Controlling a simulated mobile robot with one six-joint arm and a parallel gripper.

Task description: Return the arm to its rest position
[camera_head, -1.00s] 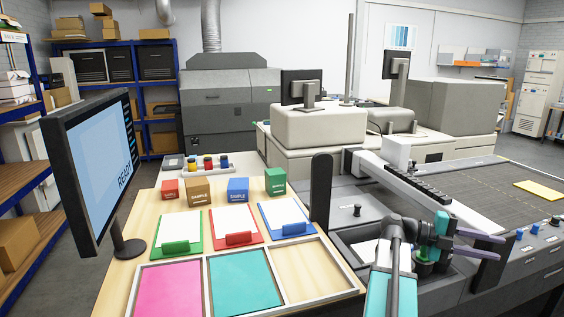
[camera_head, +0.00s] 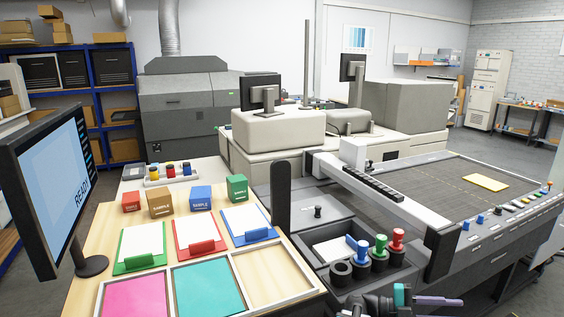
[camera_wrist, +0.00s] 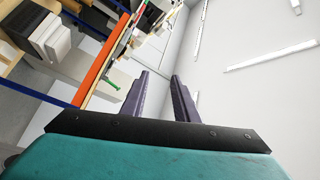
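My gripper (camera_head: 436,301) shows at the bottom edge of the head view, low in front of the machine's tool holder. Its purple fingers point right, and most of my arm is cut off below. In the wrist view my gripper's two fingers (camera_wrist: 160,98) stand apart with nothing between them. The wrist view looks tilted toward a pale wall, ceiling lights and shelving.
A tool holder with blue (camera_head: 360,250), green (camera_head: 380,246) and red (camera_head: 397,240) topped tools stands just behind my gripper. The flatbed (camera_head: 425,185) bears a yellow sheet (camera_head: 485,182). Left are a tilted monitor (camera_head: 50,185), sample boxes, clipboards and a divided tray (camera_head: 222,255).

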